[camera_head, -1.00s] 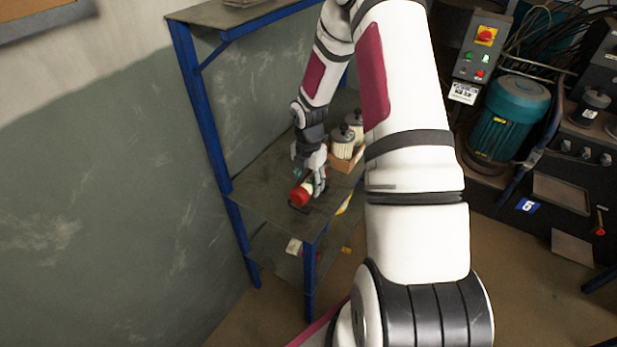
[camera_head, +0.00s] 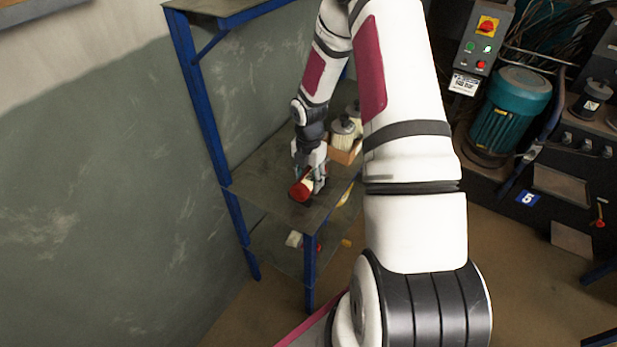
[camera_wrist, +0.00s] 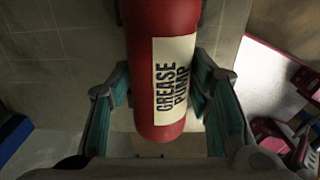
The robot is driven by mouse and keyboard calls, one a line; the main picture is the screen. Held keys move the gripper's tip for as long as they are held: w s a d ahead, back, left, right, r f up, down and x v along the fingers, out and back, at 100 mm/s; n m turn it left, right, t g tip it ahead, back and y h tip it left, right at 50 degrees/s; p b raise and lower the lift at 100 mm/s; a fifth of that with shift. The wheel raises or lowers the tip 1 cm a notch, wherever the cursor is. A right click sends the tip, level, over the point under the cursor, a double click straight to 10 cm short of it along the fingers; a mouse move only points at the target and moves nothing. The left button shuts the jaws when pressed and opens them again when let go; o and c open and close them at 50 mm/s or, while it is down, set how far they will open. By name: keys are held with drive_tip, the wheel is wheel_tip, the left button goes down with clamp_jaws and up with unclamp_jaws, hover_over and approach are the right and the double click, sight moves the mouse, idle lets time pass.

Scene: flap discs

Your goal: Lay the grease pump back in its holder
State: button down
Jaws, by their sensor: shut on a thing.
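The grease pump is a red cylinder with a cream label reading "GREASE PUMP". It runs up the middle of the wrist view (camera_wrist: 150,40), between the teal-padded fingers of my gripper (camera_wrist: 165,105). My gripper is shut on it. In the head view the red end of the grease pump (camera_head: 300,191) shows just below my gripper (camera_head: 312,180), over the front part of the shelf board (camera_head: 265,180). A small dark thing on the board, perhaps the holder, is mostly hidden by the pump and gripper. I cannot tell whether the pump touches it.
Cream containers with dark tops (camera_head: 342,135) and a cardboard box (camera_head: 345,152) stand just behind my gripper. Blue posts (camera_head: 205,120) frame the shelf beside the wall. A lower shelf (camera_head: 275,245) holds small items. A machine with a teal motor (camera_head: 510,105) stands at right.

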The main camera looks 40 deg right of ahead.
drive_tip(key=shift+f, duration=0.2)
drive_tip(key=c, duration=0.7)
unclamp_jaws()
drive_tip(key=shift+c, duration=0.2)
wheel_tip(320, 180, up, 11)
drive_tip(key=shift+r, duration=0.1)
drive_tip(key=s+a+r+m+t+h, duration=0.1)
drive_tip(key=s+a+r+m, duration=0.25)
drive_tip(key=r, duration=0.35)
drive_tip(key=s+a+r+m, duration=0.2)
drive_tip(key=a+r+m, duration=0.2)
drive_tip(key=r, duration=0.3)
drive_tip(key=s+a+r+m+t+h, duration=0.1)
drive_tip(key=s+a+r+m, duration=0.25)
drive_tip(key=r, duration=0.35)
drive_tip(key=s+a+r+m+t+y, duration=0.1)
drive_tip(key=s+a+r+m, duration=0.1)
drive_tip(key=s+a+m, duration=0.2)
drive_tip(key=s+a+r+m+t+y, duration=0.1)
drive_tip(key=s+a+r+m, duration=0.2)
drive_tip(key=s+m, duration=0.4)
drive_tip(key=shift+s+a+r+t, duration=0.3)
drive_tip(key=shift+s+a, duration=0.55)
drive_tip(key=shift+s, duration=0.4)
